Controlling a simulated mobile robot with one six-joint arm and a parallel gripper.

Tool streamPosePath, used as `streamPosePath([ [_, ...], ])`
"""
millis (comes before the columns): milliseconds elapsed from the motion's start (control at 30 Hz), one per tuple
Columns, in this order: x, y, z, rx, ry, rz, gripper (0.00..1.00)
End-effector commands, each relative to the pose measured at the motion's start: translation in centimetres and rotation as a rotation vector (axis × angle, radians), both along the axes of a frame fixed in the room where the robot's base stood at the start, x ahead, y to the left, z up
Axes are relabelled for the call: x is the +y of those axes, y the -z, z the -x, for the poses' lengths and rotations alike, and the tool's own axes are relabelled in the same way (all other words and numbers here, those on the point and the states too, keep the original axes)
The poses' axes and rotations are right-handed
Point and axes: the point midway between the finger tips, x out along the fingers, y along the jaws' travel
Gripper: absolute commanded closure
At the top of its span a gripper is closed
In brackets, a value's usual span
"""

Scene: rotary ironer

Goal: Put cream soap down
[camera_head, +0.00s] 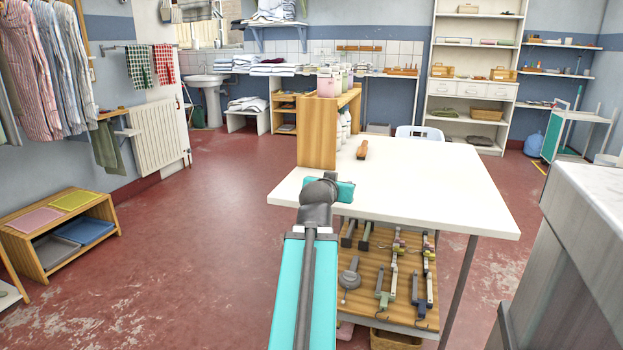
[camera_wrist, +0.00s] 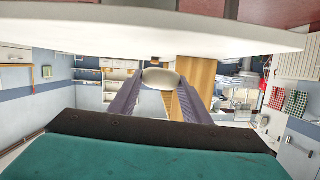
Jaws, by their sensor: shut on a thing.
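The cream soap (camera_wrist: 160,77) is a pale oval between the two dark fingers of my gripper (camera_wrist: 160,84) in the wrist view. The gripper is shut on it. In the head view my teal wrist is over the near-left part of the white table (camera_head: 430,180); the fingers and the soap are hidden behind it. The wrist view looks upside down, with the white tabletop (camera_wrist: 150,30) along its top. A gap shows between soap and tabletop in the picture, but I cannot tell the height.
A brown wooden-backed item (camera_head: 362,149) lies on the table's far part. An upright wooden panel (camera_head: 317,132) stands at the table's left back, with white bottles (camera_head: 343,128) beside it. The table's middle and right are clear. Tools lie on a wooden shelf (camera_head: 365,265) below.

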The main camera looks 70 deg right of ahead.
Motion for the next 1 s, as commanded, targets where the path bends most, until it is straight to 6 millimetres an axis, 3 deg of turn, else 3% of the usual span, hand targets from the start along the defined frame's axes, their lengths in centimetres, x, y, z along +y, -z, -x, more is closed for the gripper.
streamPosePath([
  [1000,-2.2,-0.1,-3.0,0.001,0.004,0.001,0.8],
])
